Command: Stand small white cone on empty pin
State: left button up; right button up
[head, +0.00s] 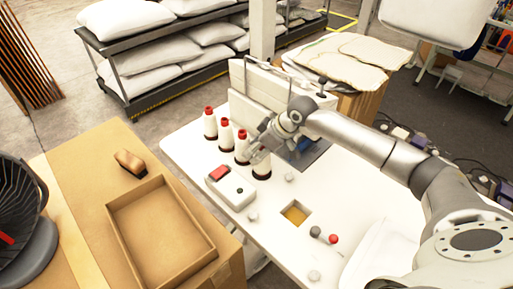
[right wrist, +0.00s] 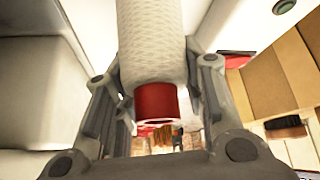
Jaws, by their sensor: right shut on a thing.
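My right gripper (head: 262,143) is shut on a white cone (head: 262,168) beside the sewing machine. In the right wrist view the same cone (right wrist: 155,45) sits between the two fingers, with its red end (right wrist: 156,103) toward the camera. In the head view the cone is upright with a dark base at its lower end, and the gripper covers its top. I cannot tell whether it rests on a pin. Several other white cones with red tops stand in a row to its left; the nearest is this one (head: 242,148). My left gripper is out of view.
The white table (head: 330,200) holds a white box with a red part (head: 231,187), just left and in front of the cone. The white sewing machine (head: 255,92) stands behind. A cardboard tray (head: 135,262) and a brown brush-like item (head: 130,162) lie on the left cardboard surface.

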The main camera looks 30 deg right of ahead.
jog(key=shift+f+p, duration=0.2)
jog(key=shift+p, duration=0.15)
dwell(0.5)
jog(key=o, duration=1.2)
notch_tip(320, 180, up, 8)
jog(key=p, duration=0.8)
jog(key=shift+f, duration=0.2)
jog(key=shift+r+p, duration=0.55)
jog(key=shift+r, duration=0.65)
